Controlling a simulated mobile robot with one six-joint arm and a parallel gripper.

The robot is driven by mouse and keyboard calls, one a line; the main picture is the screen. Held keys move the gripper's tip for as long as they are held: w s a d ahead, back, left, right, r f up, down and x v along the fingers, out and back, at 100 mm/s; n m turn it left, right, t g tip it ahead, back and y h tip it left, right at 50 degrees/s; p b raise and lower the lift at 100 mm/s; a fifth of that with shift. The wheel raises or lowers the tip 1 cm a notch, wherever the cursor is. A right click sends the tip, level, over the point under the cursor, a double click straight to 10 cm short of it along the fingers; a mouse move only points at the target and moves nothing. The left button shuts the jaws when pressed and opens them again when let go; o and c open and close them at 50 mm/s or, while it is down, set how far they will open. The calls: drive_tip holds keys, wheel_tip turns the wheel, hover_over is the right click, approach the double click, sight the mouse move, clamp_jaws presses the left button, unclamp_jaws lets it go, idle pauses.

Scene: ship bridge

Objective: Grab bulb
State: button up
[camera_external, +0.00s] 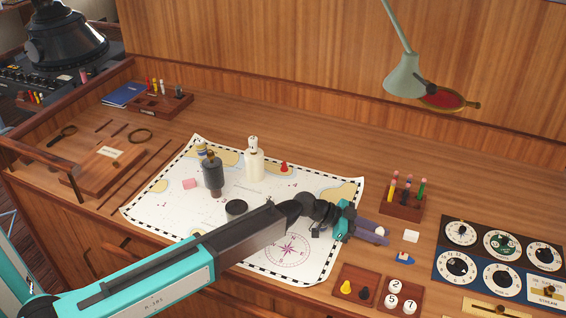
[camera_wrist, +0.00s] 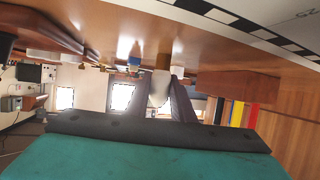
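The bulb (camera_external: 380,231) shows as a small white round thing on the wooden desk, just right of the chart. In the wrist view the white bulb (camera_wrist: 158,88) has a brownish base and lies between the two dark fingers. My gripper (camera_external: 376,232) reaches low over the desk with its fingers on either side of the bulb; it also shows in the wrist view (camera_wrist: 159,84). The fingers are apart with the bulb filling the gap. I cannot tell whether both fingers press on it. The fingers hide part of the bulb.
A white block (camera_external: 411,236) and a small blue boat-like piece (camera_external: 405,258) lie right of the fingertips. A wooden pen holder (camera_external: 402,205) stands behind. Trays with game pieces (camera_external: 357,289) lie in front. Bottles (camera_external: 254,165) stand on the chart (camera_external: 160,208). A dial panel (camera_external: 440,262) is at right.

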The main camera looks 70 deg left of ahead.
sight(381, 228)
clamp_jaws()
drive_tip(key=shift+r, duration=0.15)
drive_tip(key=shift+r+b, duration=1)
drive_tip(key=shift+r, duration=0.4)
drive_tip(key=s+b, duration=0.1)
drive_tip(key=s, duration=0.4)
drive_tip(key=s+d+r+b, duration=0.1)
drive_tip(key=s+b, duration=0.1)
drive_tip(key=s, duration=0.3)
drive_tip(key=s+d+r+b, duration=0.1)
drive_tip(key=s+b, duration=0.1)
drive_tip(key=s, duration=0.4)
